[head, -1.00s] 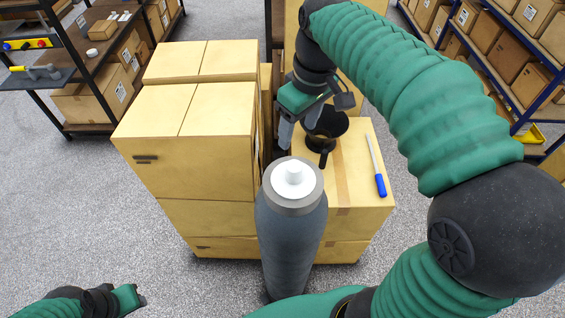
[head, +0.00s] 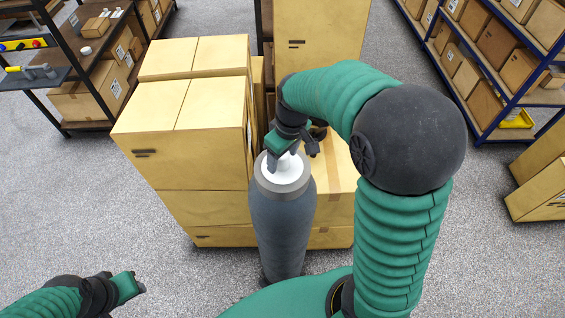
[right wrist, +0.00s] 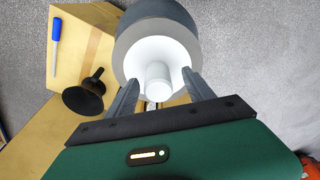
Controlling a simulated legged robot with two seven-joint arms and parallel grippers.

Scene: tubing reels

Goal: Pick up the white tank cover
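The white tank cover (head: 287,176) sits in the top of an upright grey tank (head: 282,222) in the head view. In the right wrist view, the white cover (right wrist: 146,52) is a round disc with a raised knob, inside the tank's grey rim (right wrist: 122,48). My right gripper (right wrist: 160,78) is open, with one finger on each side of the knob and gaps showing. In the head view my right gripper (head: 281,158) is over the tank top and hides part of the cover. My left gripper (head: 139,285) is empty at lower left, its opening unclear.
Stacked cardboard boxes (head: 195,150) stand left of the tank, and a lower box (head: 335,180) is behind it. A black funnel-like object (right wrist: 83,95) and a blue-handled tool (right wrist: 56,38) lie on a box. Shelves (head: 510,105) stand at the right.

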